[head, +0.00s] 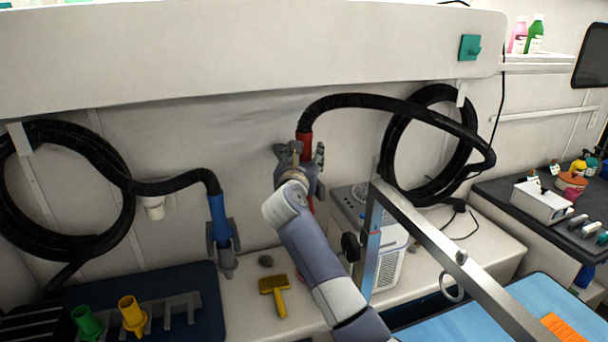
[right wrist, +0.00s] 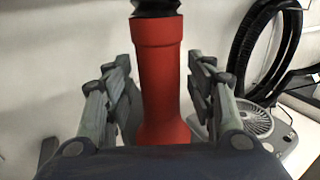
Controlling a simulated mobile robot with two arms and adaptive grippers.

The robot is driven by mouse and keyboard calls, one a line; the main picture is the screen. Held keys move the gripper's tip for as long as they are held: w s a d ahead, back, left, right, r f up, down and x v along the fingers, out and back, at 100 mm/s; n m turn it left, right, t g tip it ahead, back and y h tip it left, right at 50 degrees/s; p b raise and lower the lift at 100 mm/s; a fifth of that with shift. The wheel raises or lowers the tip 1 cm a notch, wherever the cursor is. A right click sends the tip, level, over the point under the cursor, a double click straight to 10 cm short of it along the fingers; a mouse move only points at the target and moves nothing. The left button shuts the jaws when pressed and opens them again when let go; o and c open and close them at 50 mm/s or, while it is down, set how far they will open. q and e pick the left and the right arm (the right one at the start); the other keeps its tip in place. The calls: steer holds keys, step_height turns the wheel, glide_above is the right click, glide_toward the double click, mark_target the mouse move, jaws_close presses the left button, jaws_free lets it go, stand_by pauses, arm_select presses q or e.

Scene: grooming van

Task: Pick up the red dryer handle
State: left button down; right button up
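The red dryer handle (head: 304,146) hangs upright against the back wall, at the end of a black ribbed hose. In the right wrist view the red handle (right wrist: 160,80) stands between the fingers of my right gripper (right wrist: 163,95). The fingers are open, one on each side, with a small gap to the handle near the tips. In the head view my right gripper (head: 303,158) hides the handle's lower part and most of its holder. My left gripper is not in view.
A blue dryer handle (head: 219,218) hangs to the left on another hose. The black hose (head: 400,103) arches right from the red handle to a coil. A metal frame (head: 430,235) stands right of my arm. A yellow brush (head: 274,290) lies on the counter below.

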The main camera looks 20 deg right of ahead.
steer(key=c, duration=0.8)
steer(key=shift+r, duration=0.15)
steer(key=shift+c, duration=0.2)
